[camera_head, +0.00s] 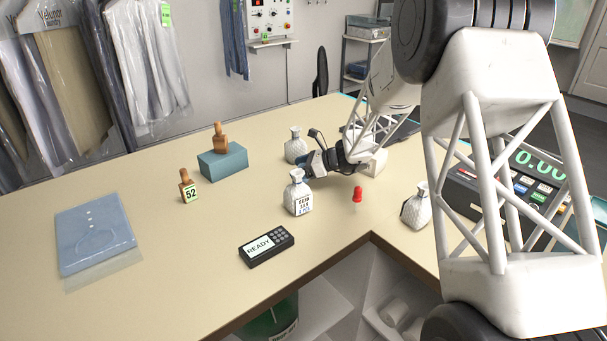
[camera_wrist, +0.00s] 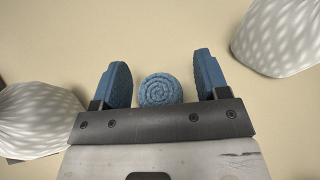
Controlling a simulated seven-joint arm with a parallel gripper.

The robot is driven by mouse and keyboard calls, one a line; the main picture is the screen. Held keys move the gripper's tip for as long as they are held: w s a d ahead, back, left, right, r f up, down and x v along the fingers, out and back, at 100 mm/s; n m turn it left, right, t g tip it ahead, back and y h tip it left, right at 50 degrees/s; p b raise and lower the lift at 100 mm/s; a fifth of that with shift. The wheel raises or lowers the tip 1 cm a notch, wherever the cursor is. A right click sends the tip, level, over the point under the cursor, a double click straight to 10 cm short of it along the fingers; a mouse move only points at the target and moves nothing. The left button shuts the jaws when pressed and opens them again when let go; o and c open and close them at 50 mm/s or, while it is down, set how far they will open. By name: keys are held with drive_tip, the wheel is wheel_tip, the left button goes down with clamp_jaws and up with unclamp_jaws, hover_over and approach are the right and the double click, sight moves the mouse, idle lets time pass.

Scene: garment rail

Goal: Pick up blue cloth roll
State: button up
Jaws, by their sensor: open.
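The blue cloth roll (camera_wrist: 160,89) shows its spiral end in the wrist view. It lies between the two blue finger pads of my gripper (camera_wrist: 160,66), with a clear gap on each side. My gripper is open. In the head view, my gripper (camera_head: 309,169) is low over the counter, among the white patterned bottles. The roll cannot be made out there; it seems hidden by the gripper or the front bottle.
A white labelled bottle (camera_head: 298,195) stands just in front of my gripper and another bottle (camera_head: 295,146) just behind it. A third bottle (camera_head: 416,208) and a red object (camera_head: 357,194) are to the right. A card terminal (camera_head: 267,247) lies nearer the counter's edge.

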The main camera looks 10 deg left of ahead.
sight(299, 165)
drive_tip(key=c, duration=1)
drive_tip(key=shift+r, duration=0.1)
drive_tip(key=shift+r, duration=4.95)
